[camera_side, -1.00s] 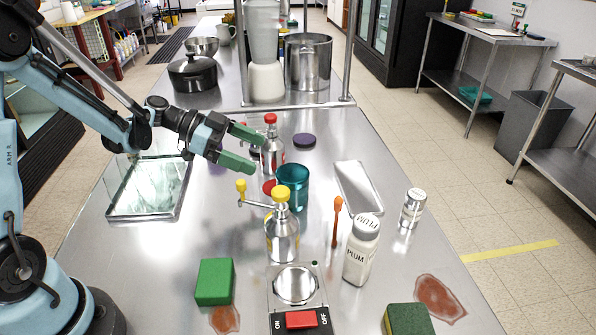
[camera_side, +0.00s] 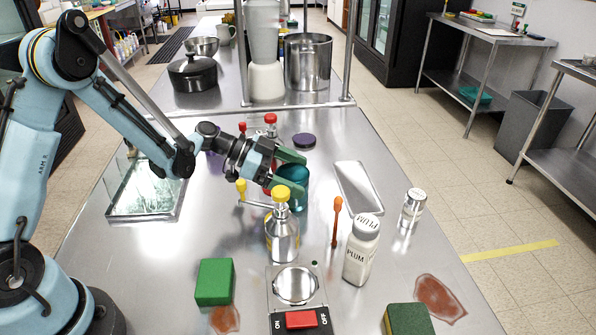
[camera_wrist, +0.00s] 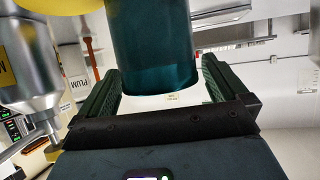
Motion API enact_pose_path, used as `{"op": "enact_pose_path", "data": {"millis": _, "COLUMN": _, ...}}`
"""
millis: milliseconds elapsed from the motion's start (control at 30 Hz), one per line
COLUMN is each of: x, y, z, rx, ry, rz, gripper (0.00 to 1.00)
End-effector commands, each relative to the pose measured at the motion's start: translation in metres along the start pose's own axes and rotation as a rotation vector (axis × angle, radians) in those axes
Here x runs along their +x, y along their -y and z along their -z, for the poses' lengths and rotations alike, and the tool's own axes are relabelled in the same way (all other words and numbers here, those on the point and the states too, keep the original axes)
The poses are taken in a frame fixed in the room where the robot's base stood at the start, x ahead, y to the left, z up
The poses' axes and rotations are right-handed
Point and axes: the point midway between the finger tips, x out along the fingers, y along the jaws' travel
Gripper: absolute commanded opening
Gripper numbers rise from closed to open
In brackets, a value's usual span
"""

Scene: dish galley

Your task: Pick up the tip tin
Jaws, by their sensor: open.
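A teal cylinder, which I take to be the tip tin (camera_side: 292,172), stands on the steel counter behind a yellow-topped metal grinder. No label on it can be read. My gripper (camera_side: 301,176) is open, its green fingers reaching around the tin from the left and partly covering it. In the wrist view the tin (camera_wrist: 152,50) shows between the two fingers of my gripper (camera_wrist: 160,88), with a gap visible on each side. It does not look gripped.
The yellow-topped grinder (camera_side: 282,238) stands close in front, its crank towards my gripper. A red-topped bottle (camera_side: 270,121) is behind. A steel tray (camera_side: 358,188), an orange utensil (camera_side: 336,222) and a plum shaker (camera_side: 361,250) are to the right. A purple lid (camera_side: 304,140) lies behind.

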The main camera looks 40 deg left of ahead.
Motion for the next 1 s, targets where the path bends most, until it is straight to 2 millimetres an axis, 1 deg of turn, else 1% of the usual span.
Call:
{"op": "enact_pose_path", "data": {"millis": 33, "x": 0.007, "y": 0.0, "z": 0.0, "rx": 0.002, "ry": 0.001, "rz": -0.002, "gripper": 1.0}}
{"op": "enact_pose_path", "data": {"millis": 133, "x": 0.016, "y": 0.0, "z": 0.0, "rx": 0.002, "ry": 0.001, "rz": -0.001, "gripper": 1.0}}
{"op": "enact_pose_path", "data": {"millis": 400, "x": 0.018, "y": 0.0, "z": 0.0, "rx": 0.0, "ry": 0.001, "rz": 0.001, "gripper": 1.0}}
{"op": "enact_pose_path", "data": {"millis": 467, "x": 0.018, "y": 0.0, "z": 0.0, "rx": 0.0, "ry": 0.001, "rz": 0.001, "gripper": 0.92}}
{"op": "enact_pose_path", "data": {"millis": 800, "x": 0.018, "y": 0.0, "z": 0.0, "rx": 0.0, "ry": 0.0, "rz": 0.0, "gripper": 0.4}}
{"op": "enact_pose_path", "data": {"millis": 1000, "x": 0.018, "y": 0.0, "z": 0.0, "rx": 0.0, "ry": -0.001, "rz": 0.001, "gripper": 0.4}}
